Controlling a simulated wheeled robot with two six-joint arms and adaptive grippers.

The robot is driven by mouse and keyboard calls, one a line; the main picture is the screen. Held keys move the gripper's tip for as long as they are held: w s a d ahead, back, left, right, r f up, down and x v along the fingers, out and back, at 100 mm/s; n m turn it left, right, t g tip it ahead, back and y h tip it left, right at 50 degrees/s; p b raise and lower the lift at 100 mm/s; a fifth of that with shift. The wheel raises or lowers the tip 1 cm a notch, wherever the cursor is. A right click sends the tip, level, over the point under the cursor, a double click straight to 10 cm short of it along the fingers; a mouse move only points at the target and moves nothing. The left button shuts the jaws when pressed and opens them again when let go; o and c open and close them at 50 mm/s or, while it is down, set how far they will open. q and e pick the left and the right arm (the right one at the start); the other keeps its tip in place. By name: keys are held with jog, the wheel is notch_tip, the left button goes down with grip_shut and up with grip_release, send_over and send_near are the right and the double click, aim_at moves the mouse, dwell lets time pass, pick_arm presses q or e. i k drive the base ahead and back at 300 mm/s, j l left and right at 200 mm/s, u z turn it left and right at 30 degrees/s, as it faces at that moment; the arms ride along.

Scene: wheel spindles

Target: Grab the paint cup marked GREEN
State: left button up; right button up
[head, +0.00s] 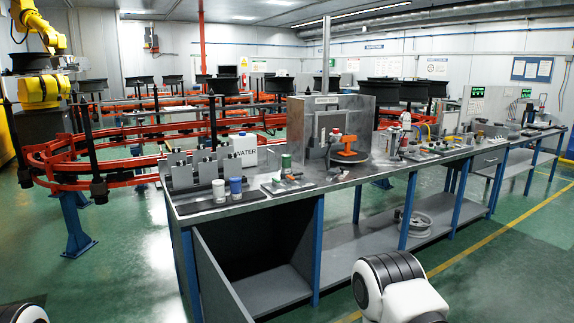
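On the near left part of the metal workbench (250,199) stand a pale cup (219,191) and a blue cup (236,188), side by side and upright near the front edge. A small green cup-like item (286,161) stands a little farther right, at the back of a low flat plate (287,185) with small parts. No GREEN marking is readable on any of them at this size. Neither of my grippers is in view. Only white and black parts of my arms show at the bottom left and bottom right.
Behind the cups are grey upright plates (192,170) and a white WATER container (244,151). A grey box (330,120) with a red-orange item (347,154) stands to the right. An orange rail conveyor (60,165) runs behind. The green floor in front is open.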

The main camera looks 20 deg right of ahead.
aim_at(286, 159)
jog(key=i+l, duration=0.15)
jog(key=l, duration=0.25)
jog(key=i+l, duration=0.15)
jog(key=l, duration=0.2)
jog(key=i+l, duration=0.15)
jog(key=l, duration=0.25)
jog(key=i+l, duration=0.1)
jog(key=l, duration=0.3)
jog(key=i+l, duration=0.15)
jog(key=l, duration=0.2)
jog(key=i+l, duration=0.15)
jog(key=l, duration=0.25)
